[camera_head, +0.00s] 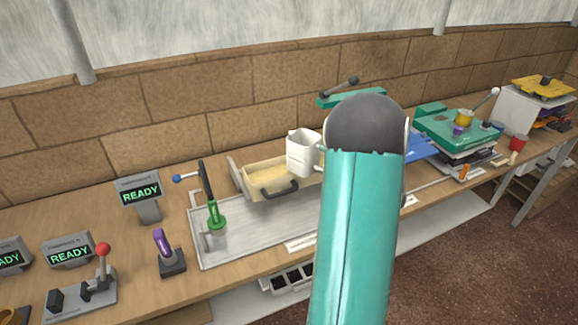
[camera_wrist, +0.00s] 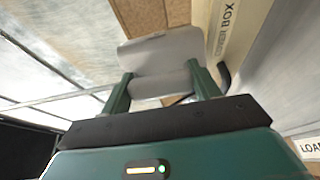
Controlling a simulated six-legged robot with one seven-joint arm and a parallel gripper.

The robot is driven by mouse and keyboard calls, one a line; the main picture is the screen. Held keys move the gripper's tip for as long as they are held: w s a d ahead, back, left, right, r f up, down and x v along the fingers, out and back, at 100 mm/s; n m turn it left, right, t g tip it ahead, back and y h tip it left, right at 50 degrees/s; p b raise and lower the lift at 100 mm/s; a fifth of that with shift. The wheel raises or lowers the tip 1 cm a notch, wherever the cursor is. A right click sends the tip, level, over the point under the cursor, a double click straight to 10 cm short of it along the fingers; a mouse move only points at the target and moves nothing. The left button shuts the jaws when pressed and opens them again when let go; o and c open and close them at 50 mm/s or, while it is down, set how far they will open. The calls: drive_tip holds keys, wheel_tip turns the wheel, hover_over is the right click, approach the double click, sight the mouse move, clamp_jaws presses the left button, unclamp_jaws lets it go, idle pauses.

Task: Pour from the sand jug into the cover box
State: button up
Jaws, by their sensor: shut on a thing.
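The white sand jug (camera_head: 301,153) is above the right part of the cover box (camera_head: 234,173) in the head view. The cover box is a pale tray-like box with a dark handle on its front and a sandy-coloured inside. In the wrist view, my gripper (camera_wrist: 159,72) has its two green fingers shut on the sand jug (camera_wrist: 160,52). The jug looks slightly tilted in the head view, and no stream of sand shows. The cover box (camera_wrist: 228,28) shows its name label in the wrist view. In the head view my arm hides my gripper.
A grey metal tray (camera_head: 240,240) lies around the cover box, with a green-handled tool (camera_head: 215,216) at its left. A black lever (camera_head: 206,180) stands behind it. A purple-handled switch (camera_head: 167,250) and a red-knobbed lever (camera_head: 102,262) stand left. A green press (camera_head: 450,130) stands right.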

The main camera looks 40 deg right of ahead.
drive_tip(key=shift+r, duration=2)
